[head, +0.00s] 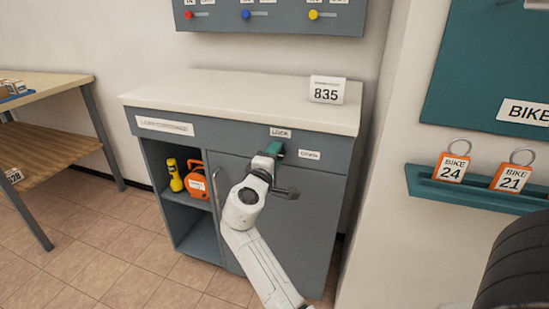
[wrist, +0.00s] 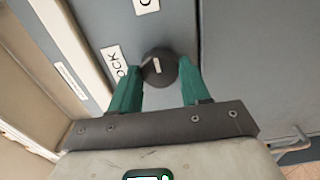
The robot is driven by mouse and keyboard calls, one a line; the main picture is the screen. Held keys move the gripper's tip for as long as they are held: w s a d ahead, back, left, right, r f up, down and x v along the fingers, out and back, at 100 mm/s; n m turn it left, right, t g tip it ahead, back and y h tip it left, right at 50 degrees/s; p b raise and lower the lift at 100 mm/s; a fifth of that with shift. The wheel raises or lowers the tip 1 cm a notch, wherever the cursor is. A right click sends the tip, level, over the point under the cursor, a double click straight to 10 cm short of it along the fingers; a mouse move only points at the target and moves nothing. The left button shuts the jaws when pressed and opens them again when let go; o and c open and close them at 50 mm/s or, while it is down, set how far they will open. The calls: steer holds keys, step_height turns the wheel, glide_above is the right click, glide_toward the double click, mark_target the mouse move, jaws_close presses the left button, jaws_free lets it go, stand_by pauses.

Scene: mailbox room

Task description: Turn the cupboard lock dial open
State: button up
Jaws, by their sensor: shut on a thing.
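The cupboard (head: 285,235) is grey with a pale top and stands against the wall. Its lock dial (wrist: 158,66) is a dark round knob with a small pale mark, seen in the wrist view. My gripper (wrist: 157,80) has two green fingers, one on each side of the dial, and is shut on it. In the head view my gripper (head: 272,152) reaches the cupboard's upper front and hides the dial. A LOCK label (head: 281,133) is above it and another label (head: 309,155), likely OPEN, is to its right; both show partly in the wrist view.
A vertical door handle (head: 216,188) is left of my arm. The open shelf holds a yellow torch (head: 175,176) and an orange item (head: 197,181). An 835 sign (head: 326,90) stands on top. A teal rack (head: 475,192) with bike tags is at right.

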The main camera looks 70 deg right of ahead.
steer(key=o, duration=1)
steer(key=shift+o, duration=0.2)
steer(key=a+p, duration=0.1)
steer(key=a, duration=0.9)
steer(key=shift+s+a, duration=0.4)
steer(key=shift+s, duration=0.05)
steer(key=shift+f, duration=0.1)
steer(key=s+a+f+m+t+y, duration=0.1)
steer(key=s+a+f+y, duration=0.15)
steer(key=f, duration=0.35)
steer(key=s+a+f+y, duration=0.2)
steer(key=f+y, duration=0.1)
steer(key=f, duration=0.2)
steer(key=s+a+f+g+y, duration=0.1)
steer(key=s+a+f+y, duration=0.55)
steer(key=a, duration=0.25)
steer(key=s+a+f+y, duration=0.5)
steer(key=a+f, duration=0.3)
steer(key=a, duration=0.2)
step_height(320, 180, up, 20)
steer(key=p, duration=1.9)
steer(key=shift+s+a+f+y+p, duration=0.15)
steer(key=shift+s+a+y+p, duration=0.15)
steer(key=shift+s+a+y, duration=0.1)
